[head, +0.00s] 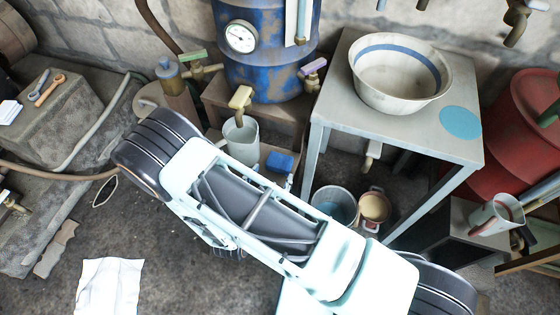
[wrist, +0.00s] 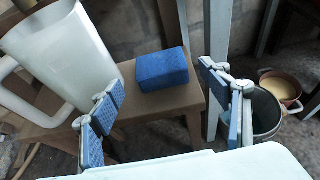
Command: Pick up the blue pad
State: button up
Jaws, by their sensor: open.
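A blue rectangular block, the likely blue pad (head: 279,162), lies on a low brown wooden stand beside a pitcher. In the wrist view the blue pad (wrist: 162,69) lies flat near the stand's far edge, with its top and front faces clear. My gripper (wrist: 160,84) is open and empty, its two blue-faced fingers spread to the left and right of the pad in the picture. The pad appears beyond the fingertips, and I see no contact. In the head view my arm hides most of the gripper.
A white pitcher (wrist: 65,55) stands close left of the pad. A grey table leg (wrist: 217,40), a bucket (wrist: 264,112) and a small pot (wrist: 281,88) are to the right. A flat blue disc (head: 460,122) lies on the metal table beside a bowl (head: 400,75).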

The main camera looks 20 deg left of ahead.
aim_at(278, 164)
jog(key=x, duration=0.4)
jog(key=shift+b, duration=0.3)
jog(key=b+x, duration=0.1)
jog(key=x, duration=0.4)
jog(key=shift+f+b, duration=0.35)
jog(key=shift+f, duration=0.05)
jog(key=shift+r, duration=0.1)
jog(key=c, duration=0.8)
